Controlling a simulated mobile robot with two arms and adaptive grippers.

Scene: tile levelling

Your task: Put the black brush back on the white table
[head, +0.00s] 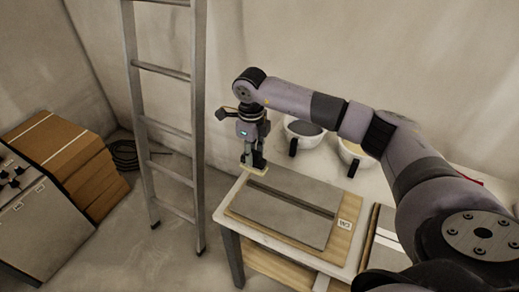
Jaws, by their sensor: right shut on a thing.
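A pale, flat part shows under the fingers, beside the far left corner of the grey tile on the table. I cannot tell whether it touches the tile or the table top. My left gripper is out of view.
A metal ladder (198,150) stands left of the table. Cardboard boxes (75,160) and a grey cabinet (40,225) are farther left.

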